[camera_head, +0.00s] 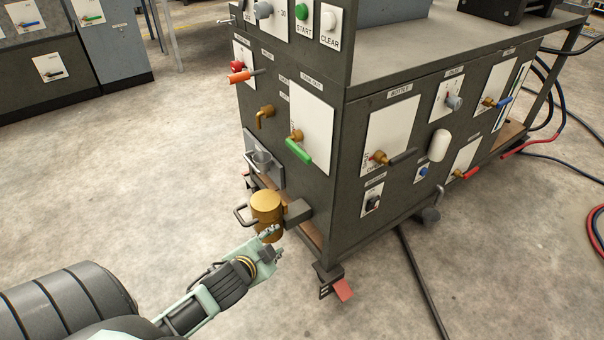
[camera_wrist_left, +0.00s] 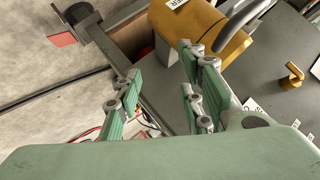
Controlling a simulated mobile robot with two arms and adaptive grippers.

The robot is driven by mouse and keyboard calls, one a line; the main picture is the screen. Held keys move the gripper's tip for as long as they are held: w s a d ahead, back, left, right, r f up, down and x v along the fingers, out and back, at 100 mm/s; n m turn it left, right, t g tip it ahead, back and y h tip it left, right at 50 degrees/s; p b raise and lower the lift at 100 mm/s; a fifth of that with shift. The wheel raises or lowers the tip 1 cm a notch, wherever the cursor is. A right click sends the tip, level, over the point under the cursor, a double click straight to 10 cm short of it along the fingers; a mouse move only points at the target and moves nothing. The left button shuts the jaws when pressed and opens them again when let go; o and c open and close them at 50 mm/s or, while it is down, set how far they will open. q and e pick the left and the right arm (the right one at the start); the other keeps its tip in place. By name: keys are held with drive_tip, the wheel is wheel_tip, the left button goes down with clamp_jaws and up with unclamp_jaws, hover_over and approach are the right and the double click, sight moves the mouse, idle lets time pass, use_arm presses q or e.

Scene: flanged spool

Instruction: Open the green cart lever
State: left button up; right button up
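The green lever (camera_head: 299,151) sits on a white plate on the near-left face of the dark grey cart (camera_head: 340,190). Its handle slants down to the right from a brass pivot. My left gripper (camera_head: 270,243) is below the lever and in front of the cart, close to a brass canister (camera_head: 267,205). In the left wrist view the left gripper's fingers (camera_wrist_left: 162,75) are spread apart with nothing between them. The brass canister (camera_wrist_left: 185,25) shows just beyond them there. I cannot make out the green lever in that view. My right gripper is not in view.
The canister has a grey side handle. The cart's right face carries several other valves. Floor left of the cart is clear; hoses lie at the right.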

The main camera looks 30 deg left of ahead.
use_arm(q)
drive_tip(key=w+a+r+m+t+b, duration=0.1)
drive_tip(key=w+r+m+t+b, duration=0.15)
drive_tip(key=r, duration=0.25)
drive_tip(key=m+t+h, duration=0.3)
drive_tip(key=m+h, duration=0.7)
drive_tip(key=m, duration=0.4)
approach(299, 156)
drive_tip(key=x, duration=0.9)
drive_tip(key=shift+w+d+r+b, duration=0.1)
drive_tip(key=shift+r+b, duration=0.05)
drive_tip(key=shift+b, duration=0.2)
drive_tip(key=shift+x, duration=0.8)
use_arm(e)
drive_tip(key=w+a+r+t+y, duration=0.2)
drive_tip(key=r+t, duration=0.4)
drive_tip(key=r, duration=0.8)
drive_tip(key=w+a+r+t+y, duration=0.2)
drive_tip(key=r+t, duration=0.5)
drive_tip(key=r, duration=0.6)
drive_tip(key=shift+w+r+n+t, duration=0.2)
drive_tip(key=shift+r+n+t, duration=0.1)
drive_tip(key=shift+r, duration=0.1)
use_arm(q)
drive_tip(key=shift+c, duration=0.5)
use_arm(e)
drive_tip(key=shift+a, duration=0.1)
use_arm(q)
clamp_jaws()
